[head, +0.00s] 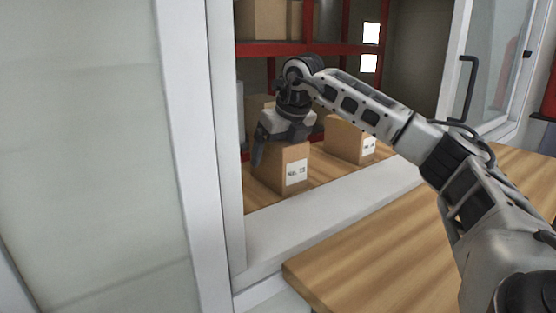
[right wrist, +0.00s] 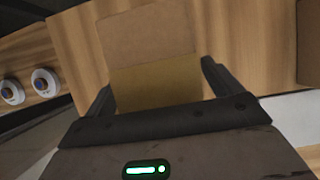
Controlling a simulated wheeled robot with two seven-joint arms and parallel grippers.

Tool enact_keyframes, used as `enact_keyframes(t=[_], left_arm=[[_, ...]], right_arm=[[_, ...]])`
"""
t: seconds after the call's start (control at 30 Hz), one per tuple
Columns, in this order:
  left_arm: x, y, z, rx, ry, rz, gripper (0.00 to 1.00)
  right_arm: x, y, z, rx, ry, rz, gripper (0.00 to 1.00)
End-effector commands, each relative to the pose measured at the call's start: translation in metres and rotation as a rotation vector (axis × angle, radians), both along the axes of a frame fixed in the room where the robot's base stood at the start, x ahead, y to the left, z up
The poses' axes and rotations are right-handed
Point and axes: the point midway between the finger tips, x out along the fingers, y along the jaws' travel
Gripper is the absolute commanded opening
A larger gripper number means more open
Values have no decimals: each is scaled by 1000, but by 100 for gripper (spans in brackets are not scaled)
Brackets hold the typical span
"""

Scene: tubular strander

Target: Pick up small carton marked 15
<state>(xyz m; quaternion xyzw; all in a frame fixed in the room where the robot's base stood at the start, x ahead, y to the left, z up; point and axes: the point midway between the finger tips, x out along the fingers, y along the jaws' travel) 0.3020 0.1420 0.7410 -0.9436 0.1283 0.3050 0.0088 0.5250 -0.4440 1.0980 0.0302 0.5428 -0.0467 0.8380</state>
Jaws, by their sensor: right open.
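A small brown carton (head: 283,170) stands upright on the wooden shelf board inside the cabinet opening. Its white label seems to end in 13 or 15; the print is too small to be sure. My right gripper (head: 281,142) is right above this carton, pointing down, with one finger at its left side. My left gripper is not in view.
A second labelled carton (head: 343,140) stands to the right behind, and another box shows behind my gripper. Red shelving (head: 290,48) holds boxes above. A white frame post (head: 190,120) and sill (head: 330,215) border the opening. A wooden table (head: 390,270) lies in front.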

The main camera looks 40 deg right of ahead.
Motion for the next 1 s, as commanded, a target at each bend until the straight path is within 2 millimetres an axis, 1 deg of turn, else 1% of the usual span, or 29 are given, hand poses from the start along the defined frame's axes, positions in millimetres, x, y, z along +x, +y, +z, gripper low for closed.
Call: enact_keyframes(t=[0.07, 0.17, 0.2, 0.27, 0.3, 0.57, 0.7, 0.83, 0.93, 1.0], left_arm=[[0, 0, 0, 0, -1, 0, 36], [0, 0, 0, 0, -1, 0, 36], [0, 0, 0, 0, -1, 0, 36], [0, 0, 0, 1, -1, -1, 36], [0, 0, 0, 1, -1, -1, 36], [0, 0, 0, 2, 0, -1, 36], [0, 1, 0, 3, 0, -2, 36], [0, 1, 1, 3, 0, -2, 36], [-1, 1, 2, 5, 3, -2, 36], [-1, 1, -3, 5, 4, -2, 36]], right_arm=[[0, 0, 0, 0, 0, 0, 91], [0, 0, 0, 0, 0, 0, 66], [0, 0, 0, 0, 0, 0, 55], [0, 0, 0, 0, 0, 0, 38], [0, 0, 0, 0, 0, 0, 28], [0, 0, 2, 1, -3, 0, 28], [0, 0, 7, 0, -5, 0, 28], [1, 0, 22, 1, -6, 1, 28], [1, 1, 41, 2, -9, 1, 28], [-10, 4, 51, 1, -9, 3, 28]])
